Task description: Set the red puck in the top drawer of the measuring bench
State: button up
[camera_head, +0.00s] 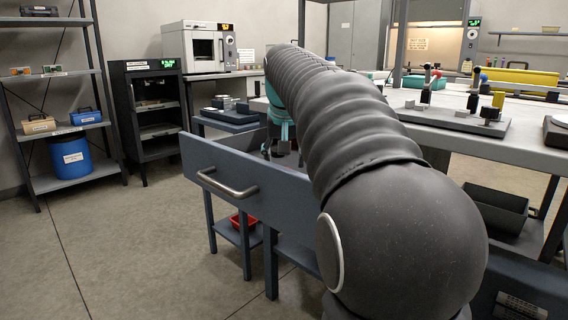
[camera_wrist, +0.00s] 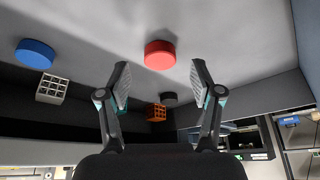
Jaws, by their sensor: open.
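The red puck (camera_wrist: 160,55) lies on a grey surface in the wrist view, which appears to be the floor of the pulled-out drawer. My gripper (camera_wrist: 161,78) is open. Its fingers stand either side of the puck in the picture, with clear gaps and no contact seen; the puck lies just beyond the tips. In the head view the drawer front (camera_head: 232,180) with its bar handle stands out from the bench, so the drawer is open.
A blue puck (camera_wrist: 35,53), a white lattice block (camera_wrist: 52,89), an orange lattice block (camera_wrist: 156,113) and a dark puck (camera_wrist: 169,98) lie near the red puck. A wall (camera_wrist: 265,95) bounds the right. The head view shows open floor (camera_head: 140,240) left of the drawer.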

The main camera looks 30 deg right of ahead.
jog(key=p+v, duration=0.2)
jog(key=v, duration=0.7)
jog(key=shift+r, duration=0.3)
jog(key=shift+s, duration=0.1)
dwell(0.6)
